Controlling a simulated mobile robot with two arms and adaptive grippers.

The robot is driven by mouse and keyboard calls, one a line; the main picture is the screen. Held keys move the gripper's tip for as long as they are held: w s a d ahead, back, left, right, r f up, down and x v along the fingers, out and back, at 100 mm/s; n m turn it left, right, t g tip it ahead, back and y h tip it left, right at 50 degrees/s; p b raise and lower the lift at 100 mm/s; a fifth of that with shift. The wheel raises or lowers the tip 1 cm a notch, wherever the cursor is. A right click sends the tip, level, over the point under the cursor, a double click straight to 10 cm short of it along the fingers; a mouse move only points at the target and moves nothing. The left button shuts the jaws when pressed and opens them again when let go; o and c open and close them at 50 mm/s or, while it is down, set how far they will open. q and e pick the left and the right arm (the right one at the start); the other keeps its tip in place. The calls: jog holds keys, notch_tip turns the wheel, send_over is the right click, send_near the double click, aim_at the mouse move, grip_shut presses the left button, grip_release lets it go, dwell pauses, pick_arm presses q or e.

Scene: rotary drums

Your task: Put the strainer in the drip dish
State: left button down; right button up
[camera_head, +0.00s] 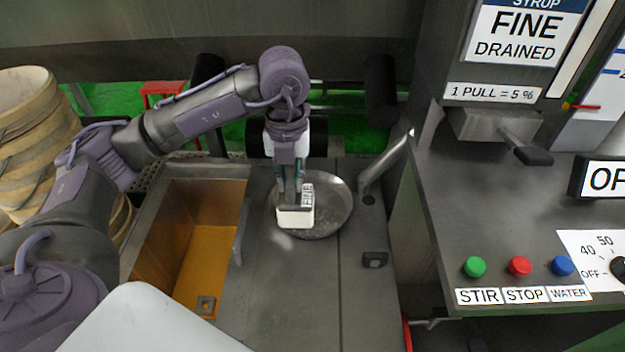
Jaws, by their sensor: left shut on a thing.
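The drip dish (338,196) is a round, shallow metal dish on the grey counter, in the middle of the head view. My left gripper (292,196) points down over the left part of the dish. It is shut on a small pale, block-like thing with a "FINE" label, which I take to be the strainer (294,217). The strainer overlaps the dish's left and near rim in the picture. I cannot tell whether it touches the dish or hangs above it. The gripper hides part of the strainer and dish. My right gripper is not in view.
An orange-brown basin (208,255) is sunk in the counter left of the dish. A metal spout or pipe (385,163) rises right of the dish. The "FINE DRAINED" syrup dispenser (510,80) and a button panel (520,267) stand at right. Stacked round wooden-looking frames (35,130) are at far left.

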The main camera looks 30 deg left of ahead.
pick_arm(q)
jog(key=w+a+f, duration=0.2)
jog(key=w, duration=0.1)
jog(key=w+f, duration=0.1)
jog(key=shift+w+a+f+p, duration=0.1)
jog(key=shift+w+a+p, duration=0.1)
jog(key=shift+a+p, duration=0.2)
jog(key=w+a+f, duration=0.2)
jog(key=w+f, duration=0.2)
jog(key=f, duration=0.3)
jog(key=shift+w+f+p, duration=0.25)
jog(key=shift+f+p, duration=0.05)
jog(key=c, duration=1.1)
grip_release()
jog(key=shift+a, duration=0.1)
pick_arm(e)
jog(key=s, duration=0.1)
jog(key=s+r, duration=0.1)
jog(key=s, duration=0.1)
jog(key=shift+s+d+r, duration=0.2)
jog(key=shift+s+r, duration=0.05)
